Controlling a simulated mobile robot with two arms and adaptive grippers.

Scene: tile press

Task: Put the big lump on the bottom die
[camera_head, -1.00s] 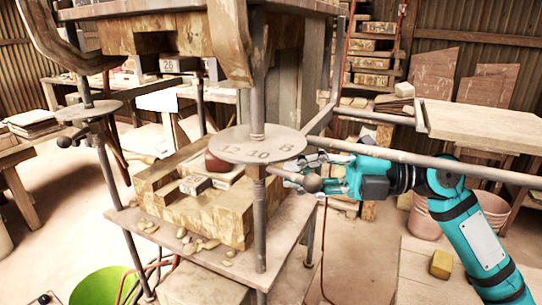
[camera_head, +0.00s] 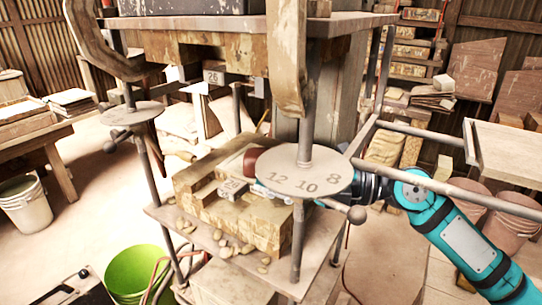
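The big lump (camera_head: 252,159) is reddish brown and sits toward the back of the bottom die (camera_head: 228,166) in the press. The round numbered disc partly covers its right side. The bottom die is a pale slab on a heavy wooden block (camera_head: 240,222), with a tag marked 26 at its front. My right arm comes in from the right behind the disc. Its gripper (camera_head: 268,190) is mostly hidden by the disc; a bit of it shows low beside the lump. I cannot tell whether it is open, shut or touching the lump. My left gripper is not in view.
The numbered disc (camera_head: 305,184) and its post stand in front of my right arm. The upper press block (camera_head: 215,48) hangs above. Small clay scraps (camera_head: 228,248) lie on the press table. A green bucket (camera_head: 137,272) stands at lower left.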

